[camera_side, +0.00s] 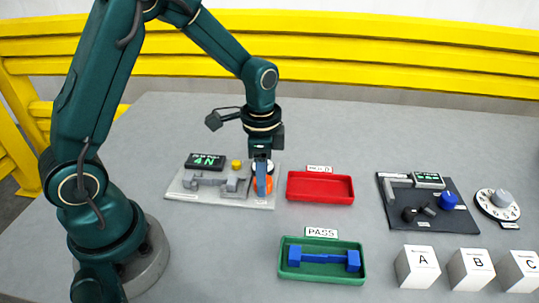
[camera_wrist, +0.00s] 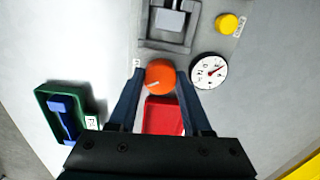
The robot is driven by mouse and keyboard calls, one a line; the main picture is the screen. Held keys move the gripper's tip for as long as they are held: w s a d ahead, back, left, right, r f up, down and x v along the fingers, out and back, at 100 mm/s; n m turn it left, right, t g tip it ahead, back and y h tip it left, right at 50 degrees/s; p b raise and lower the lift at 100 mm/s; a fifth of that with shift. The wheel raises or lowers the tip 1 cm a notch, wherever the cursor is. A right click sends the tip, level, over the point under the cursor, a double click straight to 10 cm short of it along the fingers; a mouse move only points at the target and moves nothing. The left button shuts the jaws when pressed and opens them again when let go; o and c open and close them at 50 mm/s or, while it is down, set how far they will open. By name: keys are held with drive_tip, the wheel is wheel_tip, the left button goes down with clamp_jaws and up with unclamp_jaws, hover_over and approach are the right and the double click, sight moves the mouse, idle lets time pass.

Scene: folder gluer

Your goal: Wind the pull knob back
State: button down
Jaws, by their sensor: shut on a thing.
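The orange pull knob (camera_wrist: 160,78) sits between the two fingertips of my gripper (camera_wrist: 158,72) in the wrist view, with a small pale mark on its face. In the side view my gripper (camera_side: 262,178) points down at the right end of the grey test fixture (camera_side: 190,197). The fingers hide much of the orange knob (camera_side: 270,187) there. The fixture carries grey clamp parts, a yellow button (camera_side: 237,164) and a dark display (camera_side: 206,161) with green characters. A white dial gauge (camera_wrist: 209,71) with a red needle lies beside the knob.
A red tray (camera_side: 320,188) stands empty just right of the fixture. A green PASS tray (camera_side: 322,276) in front holds a blue part (camera_side: 323,259). A dark panel (camera_side: 457,219), a white dial (camera_side: 484,206) and white lettered blocks (camera_side: 417,266) stand at the right.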

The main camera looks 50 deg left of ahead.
drive_tip(key=shift+n, duration=0.3)
drive_tip(key=n, duration=0.4)
drive_tip(key=shift+r+n, duration=0.1)
drive_tip(key=shift+n, duration=2.1)
drive_tip(key=c, duration=0.6)
unclamp_jaws()
drive_tip(key=shift+d+r, duration=0.1)
drive_tip(key=shift+r, duration=2.45)
